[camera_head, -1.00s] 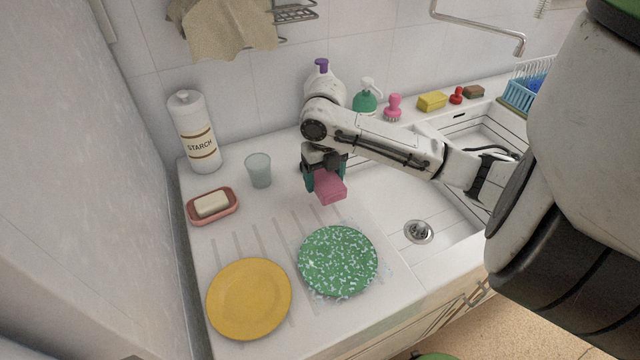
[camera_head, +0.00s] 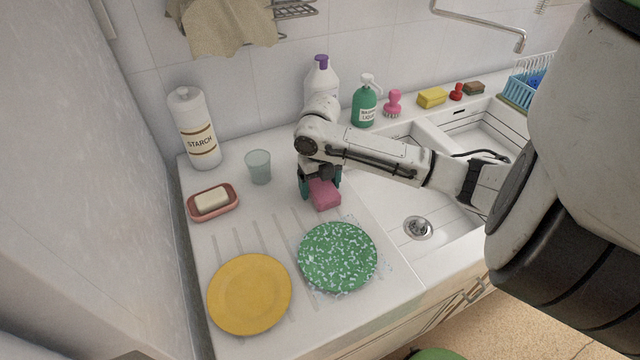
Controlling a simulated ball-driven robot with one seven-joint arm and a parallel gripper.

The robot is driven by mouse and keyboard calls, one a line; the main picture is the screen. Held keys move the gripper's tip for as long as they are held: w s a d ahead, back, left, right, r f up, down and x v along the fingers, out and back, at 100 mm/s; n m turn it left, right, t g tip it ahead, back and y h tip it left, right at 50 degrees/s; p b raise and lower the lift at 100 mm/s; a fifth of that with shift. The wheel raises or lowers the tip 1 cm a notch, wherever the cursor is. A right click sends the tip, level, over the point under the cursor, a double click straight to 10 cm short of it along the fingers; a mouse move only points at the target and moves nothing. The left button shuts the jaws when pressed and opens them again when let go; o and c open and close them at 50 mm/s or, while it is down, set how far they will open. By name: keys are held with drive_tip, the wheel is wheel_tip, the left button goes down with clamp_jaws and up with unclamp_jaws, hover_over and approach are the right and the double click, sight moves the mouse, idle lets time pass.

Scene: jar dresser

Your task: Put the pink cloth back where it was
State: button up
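The pink cloth (camera_head: 325,196) looks like a small folded block. It is at the back of the white drainboard, just behind the green speckled plate, and appears to rest on the surface or very close to it. My gripper (camera_head: 320,187) points down over the cloth, with a teal finger on each side of it. The fingers appear shut on the cloth; its rear part is hidden by the gripper.
The green speckled plate (camera_head: 338,257) and yellow plate (camera_head: 250,294) lie in front. A cup (camera_head: 258,167), soap dish (camera_head: 229,208) and starch bottle (camera_head: 195,130) stand left. The sink basin (camera_head: 388,207) opens right. Bottles (camera_head: 364,107) stand behind.

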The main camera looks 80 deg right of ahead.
sight(320, 183)
drive_tip(key=shift+o, duration=1.4)
wheel_tip(320, 183, up, 12)
drive_tip(key=shift+r+b, duration=0.2)
drive_tip(key=shift+b, duration=0.2)
